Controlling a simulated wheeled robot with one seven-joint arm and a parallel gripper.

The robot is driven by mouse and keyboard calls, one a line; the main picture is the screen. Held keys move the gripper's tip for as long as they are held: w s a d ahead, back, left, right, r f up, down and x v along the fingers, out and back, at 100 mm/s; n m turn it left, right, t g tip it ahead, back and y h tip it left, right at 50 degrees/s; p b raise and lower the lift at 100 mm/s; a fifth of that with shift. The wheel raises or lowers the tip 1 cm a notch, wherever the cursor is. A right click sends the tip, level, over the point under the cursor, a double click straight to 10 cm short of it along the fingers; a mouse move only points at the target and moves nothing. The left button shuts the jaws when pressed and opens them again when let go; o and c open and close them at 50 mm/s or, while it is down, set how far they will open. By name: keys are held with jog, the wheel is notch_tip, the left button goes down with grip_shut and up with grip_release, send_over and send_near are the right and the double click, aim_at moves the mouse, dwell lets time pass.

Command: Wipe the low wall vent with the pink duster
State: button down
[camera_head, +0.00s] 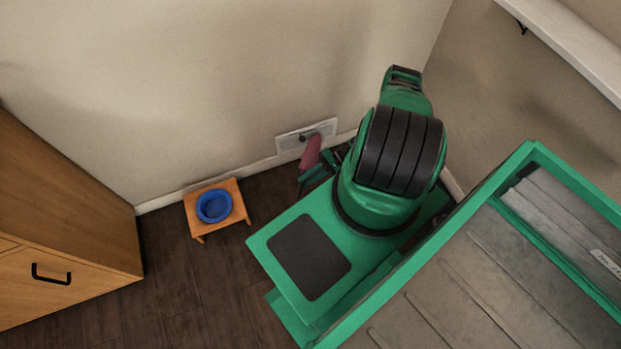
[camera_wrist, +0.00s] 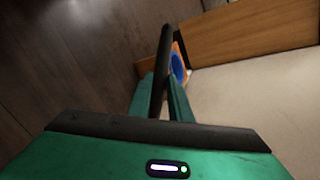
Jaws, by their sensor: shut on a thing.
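The low wall vent (camera_head: 289,142) is a pale rectangular plate set in the wall just above the baseboard. The pink duster (camera_head: 311,154) is upright and slightly tilted, its head overlapping the vent's lower right part; I cannot tell whether it touches. My gripper (camera_head: 314,174) is low by the wall, just below the pink head, partly hidden by my arm. In the wrist view my gripper (camera_wrist: 162,82) is shut on the duster's dark handle (camera_wrist: 166,45), which sticks out past the fingers. The pink head is out of the wrist view.
A small wooden stand (camera_head: 239,207) with a blue bowl (camera_head: 214,206) is on the floor left of my gripper; the bowl also shows in the wrist view (camera_wrist: 177,66). A wooden cabinet (camera_head: 75,225) is farther left. A white rail (camera_head: 570,45) runs along the right wall. Dark floor is clear between stand and cabinet.

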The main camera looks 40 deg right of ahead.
jog(key=w+a, duration=0.3)
jog(key=a, duration=0.8)
jog(key=shift+w+a, duration=0.2)
jog(key=shift+a, duration=0.2)
dwell(0.8)
jog(key=s+a, duration=0.1)
jog(key=s, duration=0.4)
jog(key=shift+s+a, duration=0.3)
jog(key=shift+s, duration=0.1)
jog(key=shift+s, duration=0.1)
dwell(0.4)
jog(key=shift+s+a, duration=0.2)
jog(key=shift+s, duration=0.5)
jog(key=shift+s+a, duration=0.2)
jog(key=shift+s, duration=0.45)
